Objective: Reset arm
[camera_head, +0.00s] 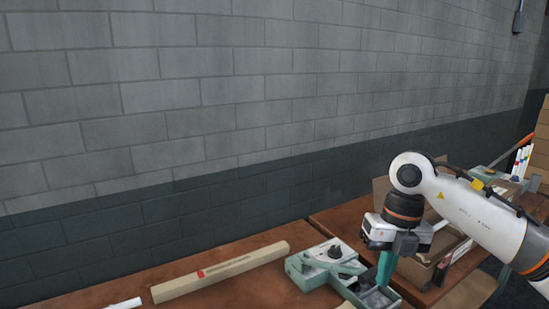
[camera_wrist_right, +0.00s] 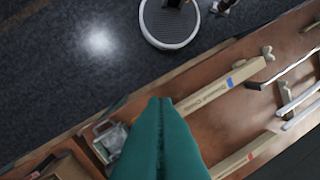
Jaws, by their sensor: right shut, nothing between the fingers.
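My right gripper (camera_head: 383,284) reaches down from the right side of the head view. Its teal fingers are shut against each other and hold nothing. They appear over or just in front of the right part of a pale green fixture (camera_head: 335,264) on the table; the height between them is hard to judge. In the right wrist view the shut fingers (camera_wrist_right: 161,101) fill the lower middle, and part of the fixture (camera_wrist_right: 103,134) shows to their left. My left gripper is not in view.
A long tan box with a red mark (camera_head: 225,272) lies on the brown table (camera_head: 180,272). A white tube (camera_head: 125,303) lies at lower left. An open cardboard box (camera_head: 382,190) stands behind my right arm. A tan box with a blue mark (camera_wrist_right: 215,91) shows in the wrist view.

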